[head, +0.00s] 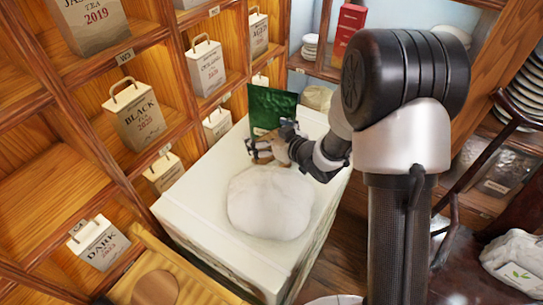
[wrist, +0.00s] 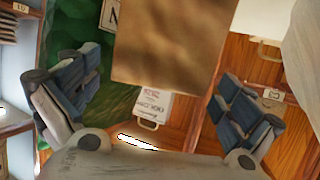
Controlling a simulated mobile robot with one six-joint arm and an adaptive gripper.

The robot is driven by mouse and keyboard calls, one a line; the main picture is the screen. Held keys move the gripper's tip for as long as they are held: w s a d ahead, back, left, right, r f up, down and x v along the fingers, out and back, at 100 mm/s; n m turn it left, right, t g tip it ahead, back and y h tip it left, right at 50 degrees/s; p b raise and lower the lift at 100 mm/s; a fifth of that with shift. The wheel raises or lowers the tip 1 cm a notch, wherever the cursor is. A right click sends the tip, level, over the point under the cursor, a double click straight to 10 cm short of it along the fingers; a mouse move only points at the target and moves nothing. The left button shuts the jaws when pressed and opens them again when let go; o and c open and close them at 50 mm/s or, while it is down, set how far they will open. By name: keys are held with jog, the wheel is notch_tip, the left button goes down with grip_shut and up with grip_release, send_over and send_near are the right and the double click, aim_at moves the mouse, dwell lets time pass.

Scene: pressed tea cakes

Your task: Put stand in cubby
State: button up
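My gripper (head: 265,147) is over the far end of a white-topped box in the head view. In the wrist view its two fingers (wrist: 160,90) are wide apart. A plain brown block-like piece (wrist: 170,45), possibly the stand, shows between and beyond them. A gap shows at the left finger; contact at the right finger is unclear. A green packet (head: 271,107) stands right behind the gripper, and its green side (wrist: 120,95) shows past the left finger. The wooden cubbies (head: 50,190) line the left; one large compartment at left looks empty.
A white rounded lump (head: 270,203) lies on the white-topped box (head: 190,205). Labelled tea bags, such as BLACK (head: 137,122) and DARK (head: 98,243), occupy several cubbies. A yellow wooden piece with a round disc (head: 156,289) is at lower left. Stacked plates (head: 525,90) are at right.

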jog(key=c, duration=1.6)
notch_tip(320, 180, up, 20)
jog(key=p, duration=0.6)
jog(key=shift+d+p, duration=0.15)
jog(key=shift+p, duration=0.2)
